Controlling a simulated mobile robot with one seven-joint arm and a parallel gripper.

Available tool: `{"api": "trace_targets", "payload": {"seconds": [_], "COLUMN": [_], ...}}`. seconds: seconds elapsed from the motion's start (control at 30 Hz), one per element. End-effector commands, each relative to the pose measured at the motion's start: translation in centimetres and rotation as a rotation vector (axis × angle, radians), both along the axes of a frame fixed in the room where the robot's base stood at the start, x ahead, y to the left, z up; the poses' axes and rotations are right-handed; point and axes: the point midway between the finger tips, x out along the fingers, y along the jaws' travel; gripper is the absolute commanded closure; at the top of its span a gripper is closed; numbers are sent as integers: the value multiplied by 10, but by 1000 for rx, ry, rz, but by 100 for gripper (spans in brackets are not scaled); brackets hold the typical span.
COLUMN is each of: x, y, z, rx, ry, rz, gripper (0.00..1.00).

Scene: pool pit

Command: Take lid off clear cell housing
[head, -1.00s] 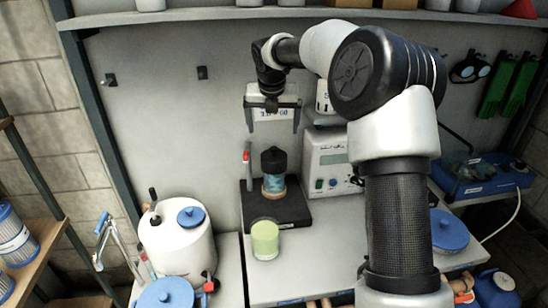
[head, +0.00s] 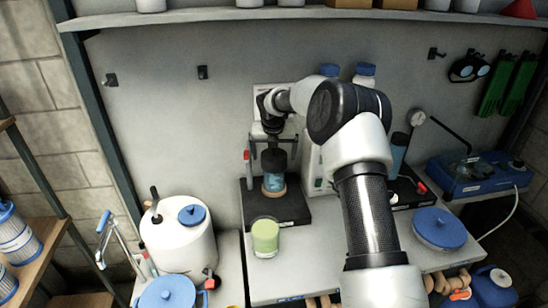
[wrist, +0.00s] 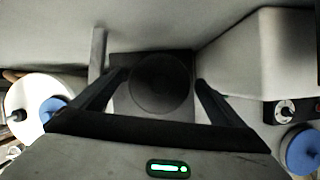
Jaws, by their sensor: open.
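The clear cell housing (head: 274,183) stands upright on a black base plate on the bench, with bluish contents showing through its wall. Its dark lid (head: 273,158) is on top. In the wrist view the lid (wrist: 160,84) is a dark disc between the fingers. My gripper (head: 273,143) is open, pointing down over the housing, with one finger on each side of the lid. In the wrist view my gripper (wrist: 160,76) shows a gap on both sides of the disc. I cannot tell exactly how low the fingertips reach.
A red-topped upright tool (head: 247,166) stands just left of the housing. A cup of green liquid (head: 265,238) is in front. A white tank (head: 178,240) stands left, and a blue hotplate-like device (head: 478,178) right.

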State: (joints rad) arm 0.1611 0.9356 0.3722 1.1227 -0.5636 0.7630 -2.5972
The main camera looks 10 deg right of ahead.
Motion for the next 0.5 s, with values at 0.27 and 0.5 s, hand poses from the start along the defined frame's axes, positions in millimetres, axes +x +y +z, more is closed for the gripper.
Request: {"api": "trace_targets", "payload": {"seconds": [0.27,0.5], "x": [5,4], "y": [-1,-1], "z": [-10,-10], "rx": [-1,0], "ry": [-2,-1], "rz": [1,0], "gripper": [7,35]}}
